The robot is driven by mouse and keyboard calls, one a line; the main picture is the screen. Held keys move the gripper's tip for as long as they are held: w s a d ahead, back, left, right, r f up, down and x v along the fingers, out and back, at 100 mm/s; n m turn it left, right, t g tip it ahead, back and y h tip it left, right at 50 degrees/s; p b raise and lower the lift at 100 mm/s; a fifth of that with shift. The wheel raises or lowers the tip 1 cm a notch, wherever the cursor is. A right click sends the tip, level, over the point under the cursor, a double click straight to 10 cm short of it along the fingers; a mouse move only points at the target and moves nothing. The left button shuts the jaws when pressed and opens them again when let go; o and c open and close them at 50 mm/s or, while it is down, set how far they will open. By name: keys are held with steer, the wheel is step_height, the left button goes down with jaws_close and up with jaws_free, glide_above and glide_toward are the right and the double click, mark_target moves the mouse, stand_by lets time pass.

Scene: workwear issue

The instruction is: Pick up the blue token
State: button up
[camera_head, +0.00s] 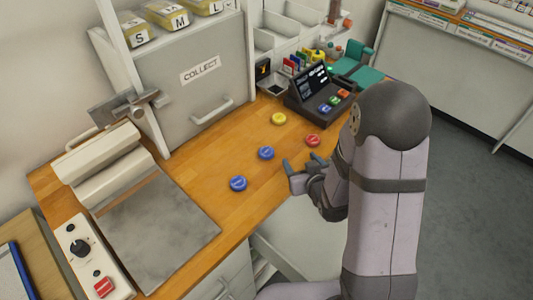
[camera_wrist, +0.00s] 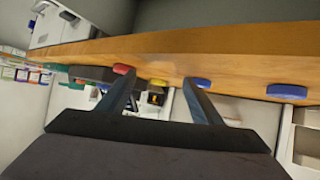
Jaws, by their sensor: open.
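Two round blue tokens lie flat on the wooden counter. One blue token (camera_head: 266,153) is near the middle, and the other blue token (camera_head: 238,183) lies nearer the grey slab. Both show in the wrist view, one (camera_wrist: 197,82) by the right fingertip and the other (camera_wrist: 287,91) farther right. My gripper (camera_head: 301,164) is open and empty at the counter's front edge, to the right of the blue tokens. In the wrist view its spread fingers (camera_wrist: 160,88) point toward the row of tokens, apart from the blue ones as far as I can tell.
A red token (camera_head: 312,140) lies just beyond my gripper, and a yellow token (camera_head: 278,118) lies farther back. A dark terminal (camera_head: 318,93) stands behind them. A grey cabinet marked COLLECT (camera_head: 200,75) borders the counter's back. Bare wood surrounds the blue tokens.

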mark_target(266, 151)
steer(key=a+t+y, duration=0.1)
steer(key=a+n, duration=0.1)
steer(key=a, duration=0.1)
steer(key=shift+s+f+t+y+b, duration=0.1)
steer(key=shift+f+t+y+b, duration=0.2)
steer(key=shift+f+t+y, duration=0.1)
steer(key=shift+s+a+r+t+y, duration=0.2)
steer(key=shift+s+a+t+y, duration=0.15)
steer(key=shift+a+t+y, duration=0.25)
steer(key=shift+s+a+f+n+y+b, duration=0.15)
steer(key=shift+s+a+y, duration=0.15)
steer(key=shift+a, duration=0.15)
steer(key=shift+s+a+n+y+b, duration=0.15)
steer(key=shift+s+a+y, duration=0.15)
steer(key=shift+a, duration=0.1)
steer(key=shift+p+x, duration=0.85)
steer(key=shift+x, duration=0.75)
steer(key=x, duration=0.1)
steer(key=p+x, duration=0.1)
steer(key=x, duration=0.1)
steer(key=shift+s+a, duration=0.15)
steer(key=shift+a, duration=0.1)
steer(key=shift+w+a+f+p, duration=0.2)
steer(key=shift+w+p, duration=0.2)
steer(key=shift+w, duration=0.2)
steer(key=shift+r, duration=0.1)
steer(key=c, duration=1.1)
